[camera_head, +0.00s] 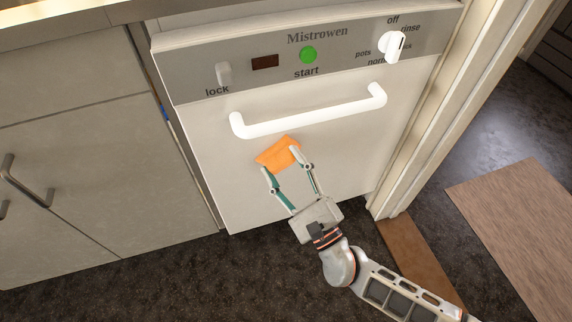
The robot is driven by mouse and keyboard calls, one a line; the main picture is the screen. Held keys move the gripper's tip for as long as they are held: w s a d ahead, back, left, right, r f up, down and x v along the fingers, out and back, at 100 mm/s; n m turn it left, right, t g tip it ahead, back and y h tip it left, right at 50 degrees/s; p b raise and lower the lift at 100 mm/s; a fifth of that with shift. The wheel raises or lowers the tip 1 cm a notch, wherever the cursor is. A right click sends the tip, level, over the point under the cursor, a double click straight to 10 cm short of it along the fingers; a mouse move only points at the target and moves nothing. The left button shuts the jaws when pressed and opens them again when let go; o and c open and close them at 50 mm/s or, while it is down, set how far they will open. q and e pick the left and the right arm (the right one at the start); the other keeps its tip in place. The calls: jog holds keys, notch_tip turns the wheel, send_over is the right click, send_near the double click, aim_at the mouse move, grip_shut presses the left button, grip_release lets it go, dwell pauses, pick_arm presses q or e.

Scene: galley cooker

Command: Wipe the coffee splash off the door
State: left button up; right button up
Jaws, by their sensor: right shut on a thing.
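The white door (340,152) belongs to a dishwasher marked Mistrowen. My right gripper (281,161) is in front of the door, below its handle, with its fingers shut on an orange cloth or sponge (278,152). The orange piece is at the door's face; I cannot tell whether it touches. No coffee splash shows on the visible part of the door; the orange piece and the gripper hide a patch of it. My left gripper is not in view.
A white bar handle (308,114) sticks out above the gripper. The control panel has a lock switch (224,74), green start button (308,55) and white dial (391,46). Grey cabinets (80,180) stand left, a door frame (460,90) right. A mat (520,215) lies on the dark floor.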

jog(key=shift+s+a, duration=0.1)
jog(key=shift+s, duration=0.15)
jog(key=s+d+p, duration=0.1)
jog(key=s+d, duration=0.1)
jog(key=s, duration=0.4)
jog(key=shift+s, duration=0.2)
